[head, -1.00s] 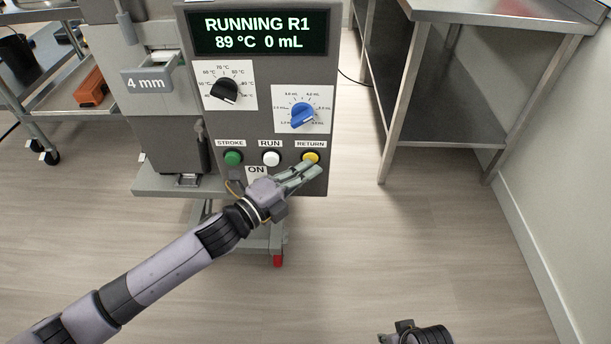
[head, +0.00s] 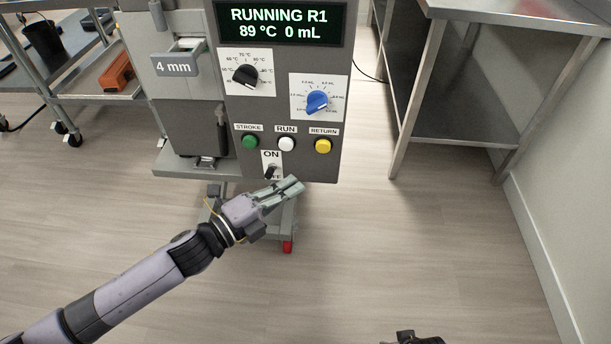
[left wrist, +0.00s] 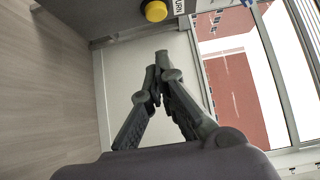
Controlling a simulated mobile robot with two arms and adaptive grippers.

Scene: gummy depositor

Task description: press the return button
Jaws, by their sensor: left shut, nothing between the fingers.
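The yellow return button (head: 323,146) is at the lower right of the machine's control panel (head: 335,165), under the label RETURN. It also shows at the top of the left wrist view (left wrist: 155,11). My left gripper (head: 297,186) is shut and empty. Its fingertips are below and a little left of the button, apart from it, near the panel's lower edge. The display (head: 279,25) reads RUNNING R1, 89 °C, 0 mL. Part of my right gripper (head: 405,338) shows at the bottom edge; its fingers cannot be made out.
A green STROKE button (head: 250,142) and a white RUN button (head: 286,144) sit left of the yellow one. An ON switch (head: 270,172) is just above my left gripper. A metal table (head: 520,12) stands to the right. The floor between is clear.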

